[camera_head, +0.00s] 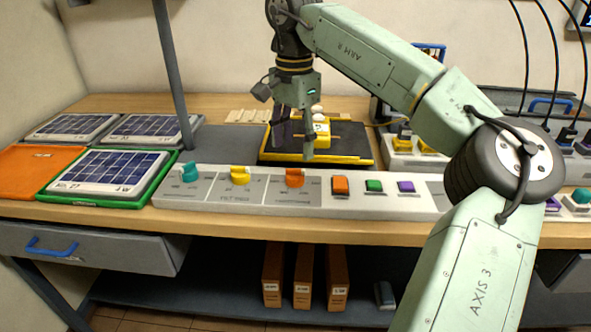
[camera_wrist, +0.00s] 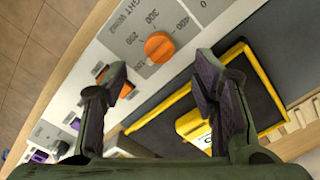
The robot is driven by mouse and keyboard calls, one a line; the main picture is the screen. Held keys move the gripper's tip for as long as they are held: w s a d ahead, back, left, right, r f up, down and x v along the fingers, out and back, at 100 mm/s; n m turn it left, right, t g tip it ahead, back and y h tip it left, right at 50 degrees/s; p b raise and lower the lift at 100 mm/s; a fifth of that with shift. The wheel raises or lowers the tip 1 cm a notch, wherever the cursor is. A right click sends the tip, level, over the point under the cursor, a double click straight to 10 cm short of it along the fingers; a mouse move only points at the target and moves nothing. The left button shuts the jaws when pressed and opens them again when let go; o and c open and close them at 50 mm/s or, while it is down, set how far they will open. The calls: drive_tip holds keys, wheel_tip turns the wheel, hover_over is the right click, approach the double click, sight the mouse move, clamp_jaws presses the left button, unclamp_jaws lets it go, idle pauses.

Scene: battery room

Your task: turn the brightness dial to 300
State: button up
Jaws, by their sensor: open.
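The orange dial (camera_head: 294,178) is the rightmost of three knobs on the white control panel (camera_head: 420,207). In the wrist view the orange dial (camera_wrist: 159,47) has a scale with 200, 300 and 400 around it and a label partly reading "GHT W/m2". I cannot tell exactly which mark its pointer meets. My gripper (camera_head: 296,148) points down, above and behind the panel near a black tray. In the wrist view my gripper (camera_wrist: 162,72) is open and empty, with the dial beyond the fingertips and apart from them.
A teal knob (camera_head: 189,172) and a yellow knob (camera_head: 240,175) stand left on the panel. Orange (camera_head: 340,186), green (camera_head: 374,186) and purple (camera_head: 406,187) buttons stand right. The yellow-edged black tray (camera_head: 345,160) holds a yellow block. Solar panels (camera_head: 110,171) lie left.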

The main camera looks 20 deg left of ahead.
sight(295, 170)
wheel_tip(295, 170, down, 7)
drive_tip(key=shift+f+p, duration=0.1)
drive_tip(key=shift+p, duration=0.25)
drive_tip(key=shift+c, duration=0.4)
drive_tip(key=c, duration=1.1)
